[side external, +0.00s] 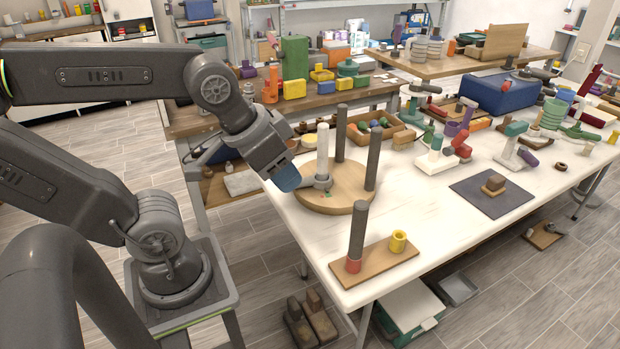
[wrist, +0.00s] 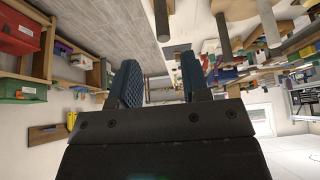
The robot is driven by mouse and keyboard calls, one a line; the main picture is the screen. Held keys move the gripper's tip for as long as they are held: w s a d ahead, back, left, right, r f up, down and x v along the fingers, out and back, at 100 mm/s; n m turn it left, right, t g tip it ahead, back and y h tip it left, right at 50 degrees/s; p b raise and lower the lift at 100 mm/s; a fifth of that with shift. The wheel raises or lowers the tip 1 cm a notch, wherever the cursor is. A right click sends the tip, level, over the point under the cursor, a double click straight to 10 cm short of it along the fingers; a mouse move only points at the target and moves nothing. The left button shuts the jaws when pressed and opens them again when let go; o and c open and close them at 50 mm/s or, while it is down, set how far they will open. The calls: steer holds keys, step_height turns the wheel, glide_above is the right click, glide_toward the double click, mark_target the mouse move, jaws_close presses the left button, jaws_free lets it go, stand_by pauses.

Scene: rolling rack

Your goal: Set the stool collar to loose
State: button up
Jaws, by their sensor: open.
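The stool lies upside down on the white table, its round wooden seat (side external: 347,201) flat and several posts standing up from it. One post is pale (side external: 322,150); the others are dark grey. A grey collar (side external: 323,182) sits around the foot of the pale post; I cannot tell its setting. My gripper (side external: 287,181) has blue fingertips and is just left of the collar, tilted down; I cannot tell if they touch. The wrist view shows its two fingers apart with nothing between them (wrist: 161,82). Grey posts (wrist: 223,37) stand beyond the fingers there.
A wooden board (side external: 385,258) with a dark post, a red ring and a yellow cup (side external: 398,241) lies in front of the stool. A wooden tray of small parts (side external: 397,130) is behind it. A dark mat (side external: 480,203) with a brown block lies to the right.

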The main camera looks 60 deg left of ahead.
mark_target(312, 180)
stand_by(0.5)
steer(key=shift+o, duration=1.3)
steer(key=w+a+f+n+g, duration=0.1)
steer(key=w+a+n, duration=0.5)
steer(key=n, duration=0.3)
steer(key=shift+w+g, duration=0.35)
steer(key=shift+g, duration=0.05)
steer(key=w+a+f+n+g+h, duration=0.1)
steer(key=w+a+f+n, duration=0.15)
steer(key=a+n, duration=0.25)
steer(key=w+a+f+n+h, duration=0.1)
steer(key=w+a+n, duration=0.2)
steer(key=a+n, duration=0.2)
steer(key=s+a+f+n+t+h, duration=0.1)
steer(key=a+f+n, duration=0.5)
steer(key=a+n, duration=0.25)
steer(key=s+a+f+n+h, duration=0.1)
steer(key=a+f+n, duration=0.55)
steer(key=a, duration=0.35)
steer(key=shift+n, duration=0.3)
steer(key=x, duration=1.2)
steer(key=shift+w+a+f, duration=0.2)
steer(key=shift+w+f, duration=0.05)
steer(key=shift+c, duration=0.2)
jaws_close()
